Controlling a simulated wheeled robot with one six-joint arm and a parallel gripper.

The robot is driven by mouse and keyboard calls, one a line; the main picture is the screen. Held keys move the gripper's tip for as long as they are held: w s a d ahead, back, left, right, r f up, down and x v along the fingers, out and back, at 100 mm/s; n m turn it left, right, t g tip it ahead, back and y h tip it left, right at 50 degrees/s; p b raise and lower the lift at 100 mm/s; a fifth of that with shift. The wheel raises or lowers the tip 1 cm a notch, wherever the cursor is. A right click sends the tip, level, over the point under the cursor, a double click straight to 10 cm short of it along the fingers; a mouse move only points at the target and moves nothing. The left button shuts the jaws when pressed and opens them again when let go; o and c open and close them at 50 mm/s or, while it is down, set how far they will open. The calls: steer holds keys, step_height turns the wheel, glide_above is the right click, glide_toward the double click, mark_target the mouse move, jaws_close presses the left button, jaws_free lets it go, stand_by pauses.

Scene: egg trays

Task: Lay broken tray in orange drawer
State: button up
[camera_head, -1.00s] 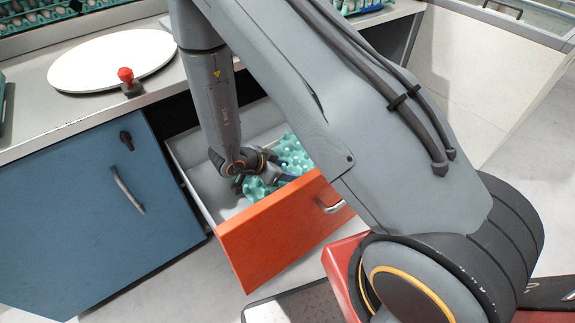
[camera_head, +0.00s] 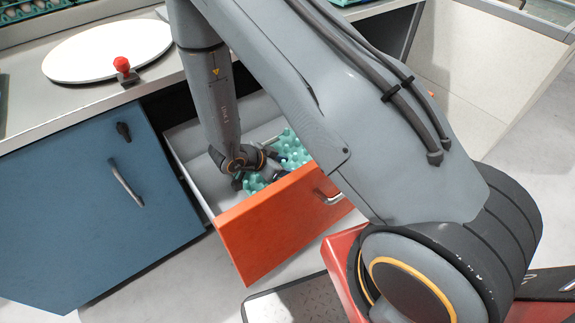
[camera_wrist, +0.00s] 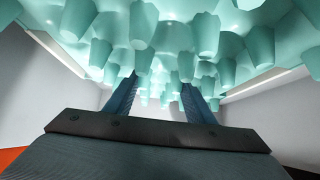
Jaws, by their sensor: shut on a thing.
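The teal egg tray (camera_head: 291,148) is inside the open orange-fronted drawer (camera_head: 270,222) in the head view. The tray's knobbly underside (camera_wrist: 150,30) fills the top of the wrist view. My gripper (camera_wrist: 160,88) is shut on the tray, its two blue fingers reaching up to the tray's edge. In the head view my gripper (camera_head: 262,172) is down inside the drawer, partly hidden by my wrist. The drawer's pale inner walls show on both sides of the tray in the wrist view. Whether the tray touches the drawer floor cannot be told. No break in the tray is visible.
A blue cabinet door (camera_head: 85,205) with a handle is left of the drawer. Above it, the counter (camera_head: 60,108) holds a white round plate (camera_head: 105,50) and a red knob (camera_head: 122,65). Egg trays stand at the back left. The drawer's left part is bare.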

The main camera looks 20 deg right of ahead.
steer(key=shift+f, duration=0.5)
steer(key=o, duration=1.4)
steer(key=v, duration=0.7)
steer(key=shift+a+r+p, duration=0.2)
steer(key=shift+r+p, duration=0.1)
steer(key=shift+r, duration=0.05)
step_height(320, 180, up, 38)
steer(key=p, duration=3.1)
steer(key=shift+s, duration=0.1)
